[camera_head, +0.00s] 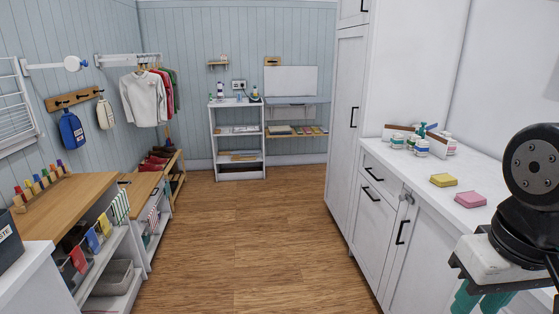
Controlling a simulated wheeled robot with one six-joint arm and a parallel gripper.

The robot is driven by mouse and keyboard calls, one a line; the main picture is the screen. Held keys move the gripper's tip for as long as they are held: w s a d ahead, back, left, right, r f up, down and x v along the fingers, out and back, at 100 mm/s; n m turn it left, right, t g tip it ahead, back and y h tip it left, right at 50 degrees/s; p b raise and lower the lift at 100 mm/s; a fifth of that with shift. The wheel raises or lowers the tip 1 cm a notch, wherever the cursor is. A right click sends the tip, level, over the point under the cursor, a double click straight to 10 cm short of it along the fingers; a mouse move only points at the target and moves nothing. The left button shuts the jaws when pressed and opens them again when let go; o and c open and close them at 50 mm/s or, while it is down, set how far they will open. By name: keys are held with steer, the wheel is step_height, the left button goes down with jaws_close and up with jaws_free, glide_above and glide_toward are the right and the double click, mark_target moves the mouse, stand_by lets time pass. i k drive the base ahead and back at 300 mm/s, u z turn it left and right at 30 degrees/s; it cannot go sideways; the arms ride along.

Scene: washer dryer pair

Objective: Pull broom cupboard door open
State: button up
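A tall white cupboard with a panelled door (342,150) stands right of the middle; I take it to be the broom cupboard. Its black vertical bar handle (353,117) sits on the right side of the door, at about mid-height. The door looks shut, flush with the cupboard front. My gripper is not in view.
A white counter (478,200) with lower cabinet doors runs along the right, holding bottles (422,146), a yellow sponge (443,180) and a pink sponge (470,199). A wooden-topped shelf unit (75,195) lines the left. The wood floor (245,245) between them is clear.

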mark_target(351, 43)
steer(key=u, duration=0.35)
steer(key=i, duration=1.95)
steer(key=z, duration=0.4)
steer(key=i, duration=1.7)
steer(key=z, duration=0.5)
